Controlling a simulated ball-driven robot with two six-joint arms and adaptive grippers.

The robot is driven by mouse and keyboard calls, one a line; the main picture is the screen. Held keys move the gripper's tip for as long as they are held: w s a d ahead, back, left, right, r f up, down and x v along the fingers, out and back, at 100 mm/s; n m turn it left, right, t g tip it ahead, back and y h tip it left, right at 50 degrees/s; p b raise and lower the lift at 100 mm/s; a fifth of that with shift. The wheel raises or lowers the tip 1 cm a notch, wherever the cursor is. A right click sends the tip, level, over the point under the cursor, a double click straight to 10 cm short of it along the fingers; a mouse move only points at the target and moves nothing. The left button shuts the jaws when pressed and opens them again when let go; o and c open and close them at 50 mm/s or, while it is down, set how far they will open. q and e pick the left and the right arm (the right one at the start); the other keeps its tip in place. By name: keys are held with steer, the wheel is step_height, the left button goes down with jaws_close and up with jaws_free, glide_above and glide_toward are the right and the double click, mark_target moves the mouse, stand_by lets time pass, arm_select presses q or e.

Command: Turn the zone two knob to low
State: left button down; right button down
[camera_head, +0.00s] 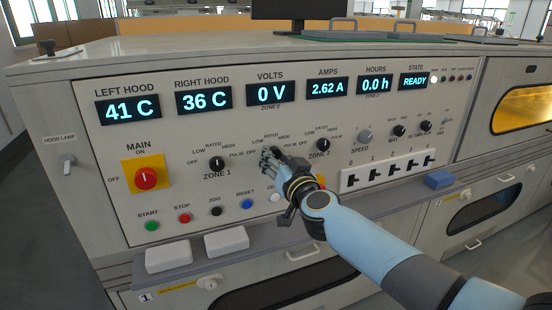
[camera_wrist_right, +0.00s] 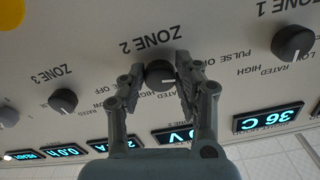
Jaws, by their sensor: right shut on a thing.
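The zone two knob (camera_wrist_right: 157,73) is dark and round, on the cream panel under the upside-down ZONE 2 label in the right wrist view. My right gripper (camera_wrist_right: 160,85) has a finger on each side of it and is shut on it. The knob's white mark points right in that view, toward the OFF side; the fingers hide the nearest labels, so the exact setting is unclear. In the head view my right gripper (camera_head: 272,163) covers most of the knob (camera_head: 277,151). My left gripper is not in view.
The zone one knob (camera_head: 217,163) and zone three knob (camera_head: 323,145) stand close on either side. The volts display (camera_head: 270,93) reads 0 V and the state display (camera_head: 413,81) reads READY. A yellow-backed red main switch (camera_head: 146,178) is at left. A shelf with white blocks (camera_head: 227,242) lies below.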

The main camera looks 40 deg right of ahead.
steer(key=shift+a+m+p, duration=0.1)
steer(key=shift+m+p, duration=0.4)
steer(key=shift+m, duration=3.2)
steer(key=c, duration=0.9)
jaws_free()
steer(key=shift+c, duration=0.2)
steer(key=v, duration=1.2)
steer(key=shift+r, duration=0.1)
